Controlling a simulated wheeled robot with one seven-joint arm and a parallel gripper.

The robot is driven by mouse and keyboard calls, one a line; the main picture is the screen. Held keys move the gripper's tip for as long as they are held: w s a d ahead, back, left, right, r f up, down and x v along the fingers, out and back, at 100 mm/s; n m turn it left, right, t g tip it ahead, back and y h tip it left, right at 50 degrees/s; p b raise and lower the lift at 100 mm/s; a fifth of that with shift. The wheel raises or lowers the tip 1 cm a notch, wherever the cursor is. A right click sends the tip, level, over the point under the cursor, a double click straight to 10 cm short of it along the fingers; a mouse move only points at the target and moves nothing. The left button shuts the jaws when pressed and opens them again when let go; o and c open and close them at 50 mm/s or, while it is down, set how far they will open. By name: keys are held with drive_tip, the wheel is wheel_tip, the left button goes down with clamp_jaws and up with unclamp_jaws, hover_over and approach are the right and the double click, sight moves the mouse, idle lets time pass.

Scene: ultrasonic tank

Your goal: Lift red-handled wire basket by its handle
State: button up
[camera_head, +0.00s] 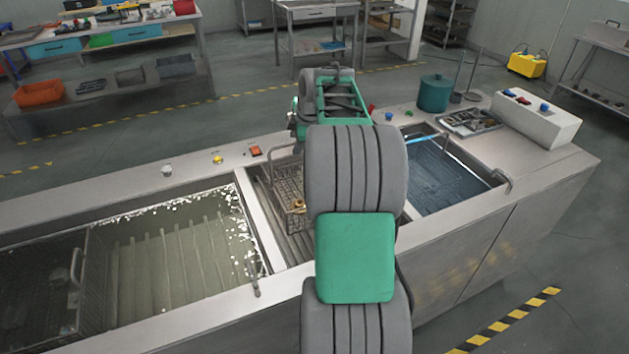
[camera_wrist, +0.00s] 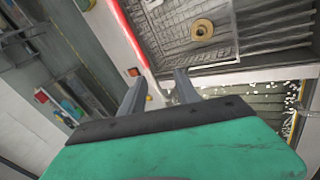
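The wire basket (camera_head: 287,188) stands in the middle bay of the long steel bench in the head view, partly hidden behind my arm. A brass-coloured ring (camera_wrist: 202,29) lies in it in the wrist view, where the basket mesh (camera_wrist: 165,28) fills the upper middle. A long red bar (camera_wrist: 127,33), seemingly the handle, runs along the basket's left side, its lower end near my fingertips. My gripper (camera_wrist: 160,72) is open, with a gap between its two grey fingers. I cannot tell whether the bar lies between them or how far below it is.
A tank with cloudy liquid (camera_head: 165,255) is left of the bay, with another wire basket (camera_head: 40,290) at its left end. A blue-water tank (camera_head: 445,180) is to the right. A green canister (camera_head: 433,94) and a white control box (camera_head: 537,120) stand on the bench's back right.

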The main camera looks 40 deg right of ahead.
drive_tip(key=d+n, duration=0.2)
drive_tip(key=d, duration=0.6)
drive_tip(key=a+p+x, duration=0.1)
drive_tip(key=p+x, duration=0.2)
drive_tip(key=x, duration=0.5)
drive_tip(key=shift+d+t, duration=0.25)
drive_tip(key=shift+t, duration=0.05)
drive_tip(key=shift+r+h, duration=0.1)
drive_tip(key=shift+h, duration=0.2)
clamp_jaws()
drive_tip(key=shift+w+r, duration=0.1)
drive_tip(key=shift+r, duration=0.05)
